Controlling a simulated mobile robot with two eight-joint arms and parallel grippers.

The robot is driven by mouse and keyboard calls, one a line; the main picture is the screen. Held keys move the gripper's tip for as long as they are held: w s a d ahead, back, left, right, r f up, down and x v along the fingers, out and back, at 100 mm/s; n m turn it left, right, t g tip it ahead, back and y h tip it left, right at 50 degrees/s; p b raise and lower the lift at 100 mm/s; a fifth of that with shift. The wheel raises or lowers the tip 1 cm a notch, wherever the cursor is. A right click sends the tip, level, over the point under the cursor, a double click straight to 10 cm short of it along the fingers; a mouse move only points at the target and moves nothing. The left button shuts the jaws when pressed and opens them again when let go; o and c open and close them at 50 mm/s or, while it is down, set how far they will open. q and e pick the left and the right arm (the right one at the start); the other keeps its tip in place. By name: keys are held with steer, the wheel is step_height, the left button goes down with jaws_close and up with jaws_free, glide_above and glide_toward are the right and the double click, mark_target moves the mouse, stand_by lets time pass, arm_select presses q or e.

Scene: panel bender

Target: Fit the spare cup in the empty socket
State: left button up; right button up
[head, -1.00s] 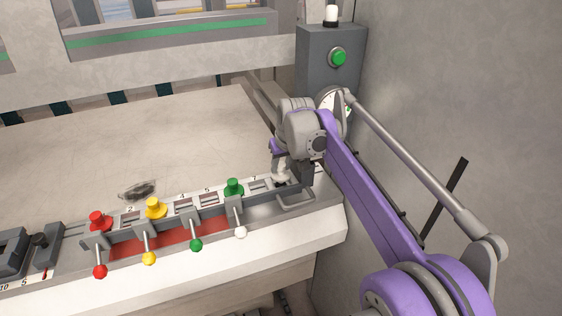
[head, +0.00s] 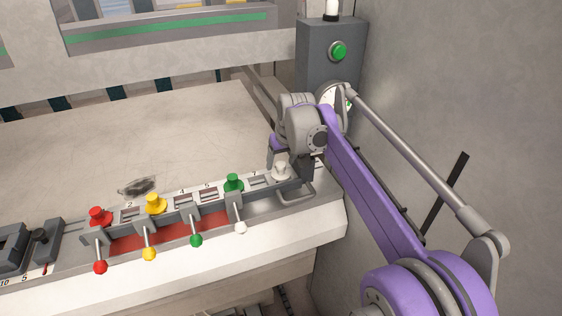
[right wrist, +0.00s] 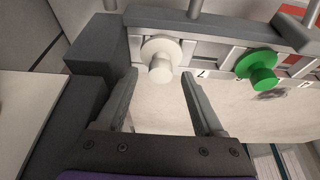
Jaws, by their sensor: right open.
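A white cup (head: 282,171) stands at the right end of the slotted rail (head: 262,201). In the right wrist view the white cup (right wrist: 160,62) shows a broad disc and a narrower round end, against the rail beside the number 7. My right gripper (head: 291,173) is open at this cup. In the wrist view its fingers (right wrist: 160,74) lie on either side of the cup's end, with a gap on both sides. Red (head: 98,216), yellow (head: 155,204) and green (head: 233,182) cups stand along the rail. My left gripper is out of view.
Levers with red (head: 100,267), yellow (head: 150,258), green (head: 196,240) and white (head: 241,227) balls stick out in front of the rail. A grey box with a green button (head: 338,51) stands behind my arm. The wide plate (head: 190,130) is mostly clear.

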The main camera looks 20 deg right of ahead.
steer(key=v, duration=1)
steer(key=shift+p, duration=0.3)
steer(key=shift+r, duration=0.15)
steer(key=s+a+f, duration=0.4)
steer(key=s+f, duration=0.8)
steer(key=s, duration=0.1)
steer(key=s+a+f, duration=0.5)
steer(key=s+f, duration=0.7)
steer(key=s, duration=0.2)
steer(key=shift+s+n+t, duration=0.25)
steer(key=shift+n+t, duration=0.05)
steer(key=shift+t, duration=0.1)
